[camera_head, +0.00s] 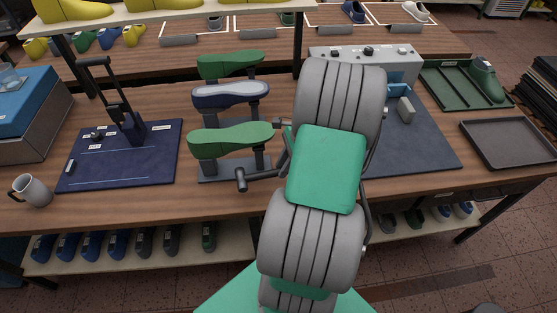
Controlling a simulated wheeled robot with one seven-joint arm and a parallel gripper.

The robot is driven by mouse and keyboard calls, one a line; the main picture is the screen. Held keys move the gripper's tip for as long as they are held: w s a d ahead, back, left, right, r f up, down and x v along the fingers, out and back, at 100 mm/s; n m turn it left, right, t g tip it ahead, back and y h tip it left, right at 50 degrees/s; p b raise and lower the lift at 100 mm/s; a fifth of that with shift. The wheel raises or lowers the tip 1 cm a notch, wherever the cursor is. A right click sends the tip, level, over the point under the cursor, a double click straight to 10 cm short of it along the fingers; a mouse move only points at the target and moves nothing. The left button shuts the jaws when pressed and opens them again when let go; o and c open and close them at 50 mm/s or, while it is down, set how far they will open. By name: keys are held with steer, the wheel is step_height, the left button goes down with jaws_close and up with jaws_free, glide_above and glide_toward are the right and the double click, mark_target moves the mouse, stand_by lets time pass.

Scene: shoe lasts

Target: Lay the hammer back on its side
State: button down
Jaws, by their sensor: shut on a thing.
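The hammer (241,179) has a dark cylindrical head and a short visible stretch of dark handle running right toward my gripper. It shows in front of the rack of lasts, near the table's front edge. My gripper (284,158) is shut on the hammer's handle, mostly hidden behind my grey and green arm. The far part of the handle is hidden too. I cannot tell whether the head touches the table (225,205).
A rack (215,171) holding green and blue lasts stands just behind the hammer. A navy mat (105,173) with a dark upright tool and a grey mug (32,190) are at left. A grey tray (508,143) and a green tray (449,95) are at right.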

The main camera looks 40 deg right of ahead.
steer(key=shift+s+d+f, duration=0.1)
steer(key=shift+s+f, duration=0.1)
steer(key=shift+f, duration=0.25)
step_height(320, 180, down, 4)
steer(key=b, duration=0.4)
steer(key=shift+d, duration=0.1)
steer(key=shift+f+b, duration=0.4)
steer(key=shift+f, duration=0.55)
steer(key=c, duration=1.1)
jaws_free()
steer(key=v, duration=0.7)
steer(key=shift+d+r+b, duration=0.1)
steer(key=shift+r+b, duration=0.2)
steer(key=shift+r, duration=0.1)
